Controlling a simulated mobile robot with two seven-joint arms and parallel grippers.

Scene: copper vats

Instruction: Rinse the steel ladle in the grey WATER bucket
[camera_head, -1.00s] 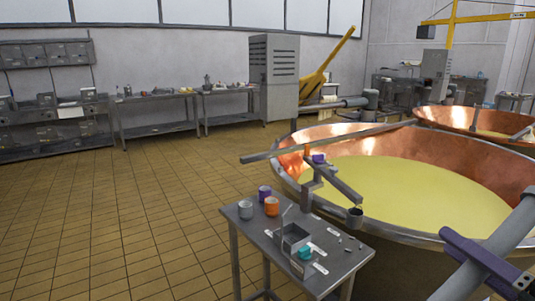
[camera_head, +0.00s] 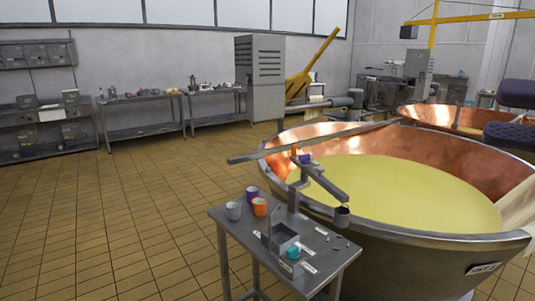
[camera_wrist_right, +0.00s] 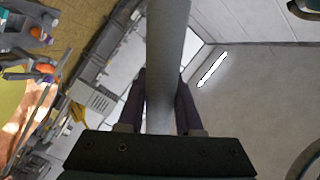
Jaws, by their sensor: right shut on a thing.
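My right gripper (camera_head: 510,113) shows as dark purple fingers at the right edge of the head view, above the copper vat. In the right wrist view it (camera_wrist_right: 160,108) is shut on a thick grey rod (camera_wrist_right: 167,50). The rod's ends are out of view, so I cannot tell whether it is the ladle's handle. My left gripper is not in view.
A purple cup (camera_head: 252,194), an orange cup (camera_head: 260,207), a grey box (camera_head: 281,240) and a teal item (camera_head: 292,251) are on the side table. The large copper vat (camera_head: 290,158) holds yellow liquid. The tiled floor (camera_head: 130,220) at left is clear.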

